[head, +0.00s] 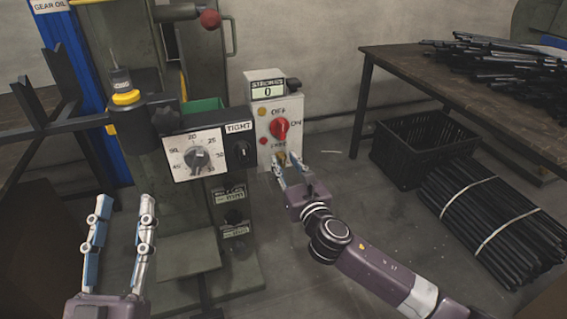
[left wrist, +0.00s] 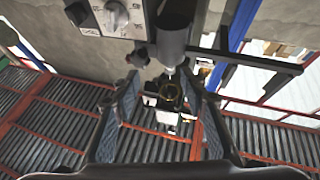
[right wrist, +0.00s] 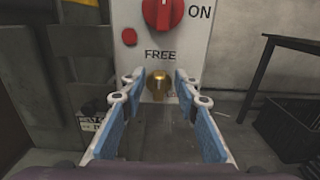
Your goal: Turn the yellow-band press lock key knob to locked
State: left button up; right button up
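The lock key knob (right wrist: 158,84) is a small brass knob low on the white control box (right wrist: 185,50), right under the word FREE, in the right wrist view. My right gripper (right wrist: 157,92) is open, with its fingertips at the left and right of the knob and gaps visible on both sides. In the head view the right gripper (head: 288,170) is in front of the box's lower part and partly hides the knob. The press (head: 180,110) has a yellow band (head: 126,98). My left gripper (head: 125,206) is open and empty at lower left.
A red OFF/ON knob (head: 279,128) is above the lock knob, and a stroke counter (head: 267,90) reads 0. A dial panel (head: 197,155) stands left of the box. A black crate (head: 405,148), rod bundle (head: 490,225) and table (head: 400,62) are at right.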

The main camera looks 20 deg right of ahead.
pick_arm(q)
jog(key=shift+s+r+t, duration=0.5)
jog(key=shift+s+r, duration=0.05)
jog(key=shift+r, duration=0.3)
pick_arm(e)
jog(key=shift+w, duration=0.7)
grip_shut()
pick_arm(q)
jog(key=shift+w+f, duration=0.1)
jog(key=shift+w, duration=0.05)
